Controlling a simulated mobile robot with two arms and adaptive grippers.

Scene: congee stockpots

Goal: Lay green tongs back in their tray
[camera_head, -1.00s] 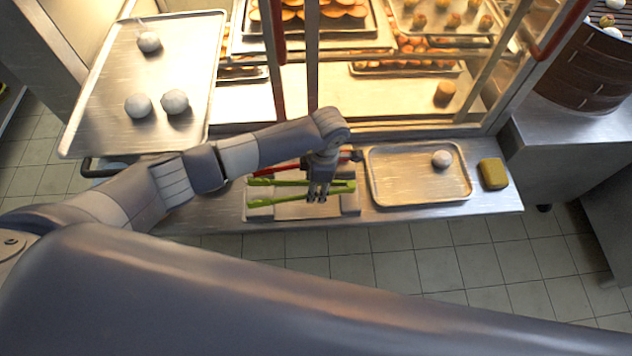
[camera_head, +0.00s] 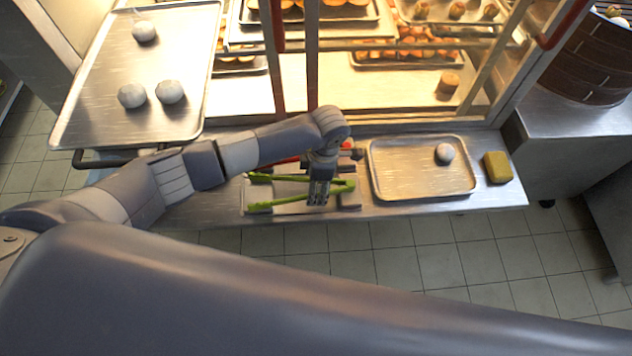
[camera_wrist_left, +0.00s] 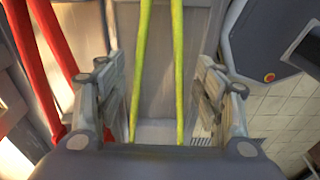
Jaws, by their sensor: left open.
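The green tongs (camera_head: 290,202) show at my left gripper, over a pale grey tray (camera_head: 279,189) on the metal shelf. Their two long arms spread toward the left in the head view. My left gripper (camera_head: 318,202) points down over their right part and hides some of them. In the left wrist view the two green arms (camera_wrist_left: 180,70) run between the fingers of the open gripper (camera_wrist_left: 160,95), with a visible gap on each side. I cannot tell whether the tongs touch the tray all along. My right gripper is not in view.
Red tongs (camera_wrist_left: 52,45) lie close beside the gripper, on the cabinet side. A metal tray (camera_head: 415,180) with one white ball (camera_head: 445,153) and a yellow sponge (camera_head: 497,167) are to the right. The glass cabinet's posts (camera_head: 312,60) rise just behind. A larger tray (camera_head: 140,65) is left.

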